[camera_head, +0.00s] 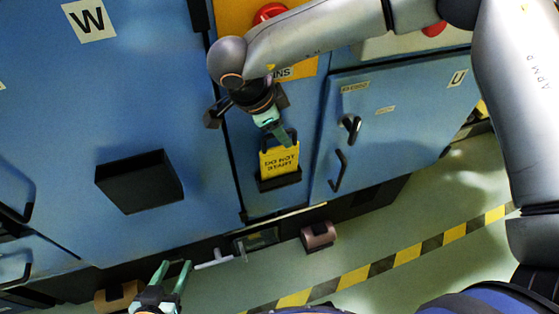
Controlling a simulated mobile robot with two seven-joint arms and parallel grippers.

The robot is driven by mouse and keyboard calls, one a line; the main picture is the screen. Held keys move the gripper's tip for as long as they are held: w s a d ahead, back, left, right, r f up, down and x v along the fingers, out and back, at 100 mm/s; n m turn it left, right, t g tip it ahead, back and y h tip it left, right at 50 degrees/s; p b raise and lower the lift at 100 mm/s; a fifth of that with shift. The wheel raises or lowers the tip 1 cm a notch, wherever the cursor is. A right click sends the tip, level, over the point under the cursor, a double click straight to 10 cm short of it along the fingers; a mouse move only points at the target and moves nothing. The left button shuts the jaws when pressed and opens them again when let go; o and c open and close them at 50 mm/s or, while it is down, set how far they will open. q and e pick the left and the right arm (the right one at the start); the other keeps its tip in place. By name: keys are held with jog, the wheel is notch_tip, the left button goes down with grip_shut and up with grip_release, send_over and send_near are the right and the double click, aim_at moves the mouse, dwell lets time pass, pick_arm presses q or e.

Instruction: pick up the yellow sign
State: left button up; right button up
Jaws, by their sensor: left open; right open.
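The yellow sign (279,162) has dark lettering that appears upside down in the head view. It sits in a black holder (279,183) on the front of the blue cabinet. My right gripper (283,137) is at the sign's upper edge, with its green fingers pointing down towards it. These fingers are open, and they partly overlap the sign's dark top part; I cannot tell whether they touch it. My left gripper (173,267) is open and empty at the bottom left, well away from the sign.
Blue cabinets (90,110) fill the back, with a black box (140,181) left of the sign. A door with black handles (338,170) is to its right. Green floor with a yellow-black stripe (380,265) lies in front.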

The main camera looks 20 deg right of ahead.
jog(key=shift+f, duration=0.15)
grip_shut()
dwell(1.4)
